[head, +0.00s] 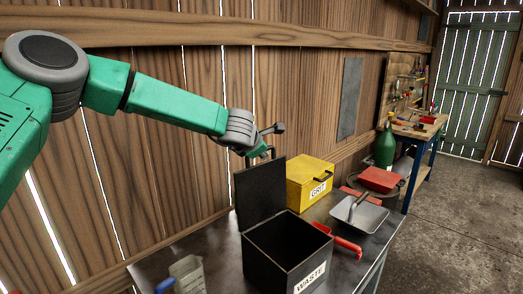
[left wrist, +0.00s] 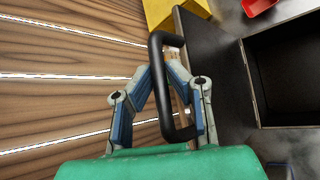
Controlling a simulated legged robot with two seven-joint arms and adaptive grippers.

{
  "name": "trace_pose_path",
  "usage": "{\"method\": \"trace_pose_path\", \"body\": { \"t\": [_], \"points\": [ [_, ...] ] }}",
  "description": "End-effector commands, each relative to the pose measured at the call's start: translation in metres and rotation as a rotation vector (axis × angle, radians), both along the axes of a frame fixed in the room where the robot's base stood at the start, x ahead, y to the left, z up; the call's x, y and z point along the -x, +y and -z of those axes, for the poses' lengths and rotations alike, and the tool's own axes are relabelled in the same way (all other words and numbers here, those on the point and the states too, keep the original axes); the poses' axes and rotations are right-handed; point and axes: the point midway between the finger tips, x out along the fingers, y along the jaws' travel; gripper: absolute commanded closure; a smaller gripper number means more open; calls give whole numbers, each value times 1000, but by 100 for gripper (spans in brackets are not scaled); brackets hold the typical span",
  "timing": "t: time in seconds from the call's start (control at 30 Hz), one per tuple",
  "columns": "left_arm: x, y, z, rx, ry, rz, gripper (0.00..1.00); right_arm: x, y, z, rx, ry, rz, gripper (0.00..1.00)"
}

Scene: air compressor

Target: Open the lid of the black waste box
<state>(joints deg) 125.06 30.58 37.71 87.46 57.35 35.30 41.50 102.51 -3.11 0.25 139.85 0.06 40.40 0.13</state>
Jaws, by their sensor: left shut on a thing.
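The black waste box (head: 290,255) with a white WASTE label stands on the metal table, and its dark inside shows. Its lid (head: 260,190) stands raised, about upright, at the box's left back edge. My left gripper (head: 268,153) is behind the top of the lid in the head view, its fingers partly hidden. In the left wrist view my left gripper (left wrist: 160,72) is shut on the lid's black handle (left wrist: 157,62), with one finger on each side of the bar. The lid (left wrist: 210,75) and the open box (left wrist: 288,75) lie to the right there. My right gripper is in neither view.
A yellow GRIT box (head: 308,180) stands behind the waste box. A grey scoop (head: 362,215) and a red-handled tool (head: 340,240) lie to the right. A clear jug (head: 188,272) is at front left. A plank wall (head: 150,190) runs close behind the table.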

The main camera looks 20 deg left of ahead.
Motion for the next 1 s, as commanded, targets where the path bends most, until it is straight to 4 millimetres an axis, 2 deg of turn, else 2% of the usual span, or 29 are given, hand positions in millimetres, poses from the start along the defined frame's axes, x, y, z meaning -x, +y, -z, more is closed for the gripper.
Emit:
{"method": "trace_pose_path", "body": {
  "t": [0.03,0.23,0.27,0.3,0.7,0.87,1.0],
  "points": [
    [2,2,9,-1,14,-2,100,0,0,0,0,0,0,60],
    [2,2,9,0,13,-1,100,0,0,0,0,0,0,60],
    [2,2,9,0,13,-1,81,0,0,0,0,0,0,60],
    [2,2,9,0,13,-1,67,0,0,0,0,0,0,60],
    [6,0,-1,1,3,1,67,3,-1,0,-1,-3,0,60],
    [27,-1,-17,2,1,2,67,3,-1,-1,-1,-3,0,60],
    [53,-2,-33,4,2,2,67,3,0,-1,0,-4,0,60]
  ]
}}
